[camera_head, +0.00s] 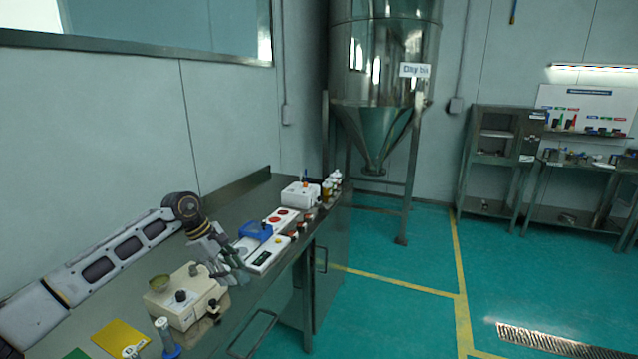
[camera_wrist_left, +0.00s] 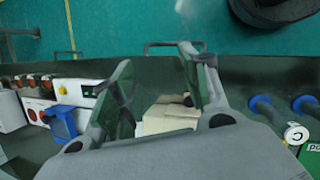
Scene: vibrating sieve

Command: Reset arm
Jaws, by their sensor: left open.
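My left arm reaches in from the left in the head view, over the metal bench (camera_head: 170,225). My left gripper (camera_head: 240,279) is open and empty, beside and above the beige box-shaped device (camera_head: 178,311) with a round dish on top. In the left wrist view the open left gripper (camera_wrist_left: 155,75) frames the beige device (camera_wrist_left: 170,117) beyond its fingers, apart from it. The gripper hides part of the device there. My right gripper does not show in either view.
A blue container (camera_head: 256,231) stands near a white panel with a dark display (camera_head: 263,258). A white device (camera_head: 300,194) and small bottles stand further back. Yellow (camera_head: 121,339) and green cards lie in front.

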